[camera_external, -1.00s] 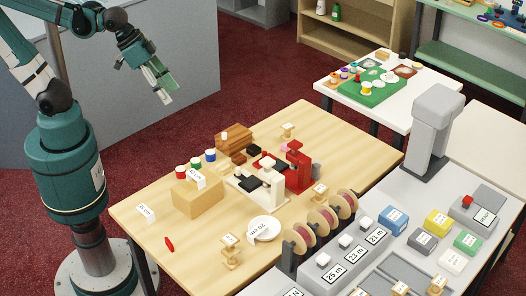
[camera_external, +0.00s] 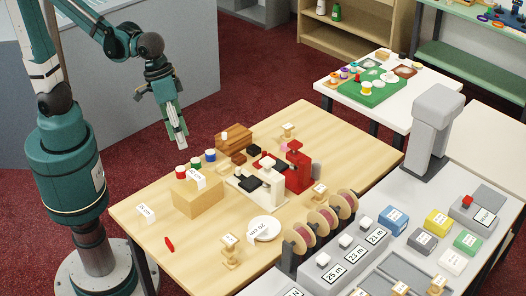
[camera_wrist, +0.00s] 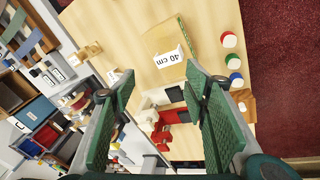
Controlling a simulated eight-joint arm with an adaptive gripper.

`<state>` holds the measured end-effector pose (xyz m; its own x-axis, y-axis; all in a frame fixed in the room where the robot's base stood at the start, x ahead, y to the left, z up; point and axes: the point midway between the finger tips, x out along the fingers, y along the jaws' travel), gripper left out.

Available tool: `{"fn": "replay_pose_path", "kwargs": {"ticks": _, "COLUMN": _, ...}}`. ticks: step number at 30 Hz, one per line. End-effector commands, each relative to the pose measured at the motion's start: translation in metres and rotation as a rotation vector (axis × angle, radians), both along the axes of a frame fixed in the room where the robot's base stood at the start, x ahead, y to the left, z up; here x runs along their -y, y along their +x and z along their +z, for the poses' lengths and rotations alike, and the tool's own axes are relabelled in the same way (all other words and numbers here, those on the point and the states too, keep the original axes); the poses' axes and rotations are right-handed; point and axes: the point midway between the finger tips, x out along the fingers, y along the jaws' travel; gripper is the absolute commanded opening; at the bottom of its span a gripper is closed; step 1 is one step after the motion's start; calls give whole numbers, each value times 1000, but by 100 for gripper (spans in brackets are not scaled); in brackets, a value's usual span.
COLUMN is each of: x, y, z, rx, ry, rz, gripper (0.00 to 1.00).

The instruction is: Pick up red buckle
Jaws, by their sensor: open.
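A small red oval piece (camera_external: 169,243), which looks like the red buckle, lies on the front left part of the wooden table (camera_external: 140,229). I cannot make it out in the wrist view. My gripper (camera_external: 180,142) hangs above the table's back left edge, pointing down, well behind and above the red piece. In the wrist view my gripper (camera_wrist: 160,80) has its two green-padded fingers wide apart with nothing between them.
A tan box (camera_external: 199,203) with a card stands between my gripper and the red piece; it also shows in the wrist view (camera_wrist: 150,40). Small spools (camera_external: 196,162), white and red presses (camera_external: 298,166) and a white plate (camera_external: 265,228) are nearby. Table around the red piece is clear.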

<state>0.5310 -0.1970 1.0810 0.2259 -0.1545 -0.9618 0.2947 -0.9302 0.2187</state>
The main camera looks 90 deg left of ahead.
Motion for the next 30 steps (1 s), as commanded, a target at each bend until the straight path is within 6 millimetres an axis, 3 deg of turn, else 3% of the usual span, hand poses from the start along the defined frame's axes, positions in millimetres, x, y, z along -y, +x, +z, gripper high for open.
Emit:
{"fn": "replay_pose_path", "kwargs": {"ticks": 13, "x": 78, "y": 9, "z": -51, "rx": -145, "ry": -14, "rz": 82, "gripper": 45}}
{"fn": "replay_pose_path", "kwargs": {"ticks": 30, "x": 174, "y": -6, "z": -131, "rx": -317, "ry": 25, "rz": 196, "gripper": 45}}
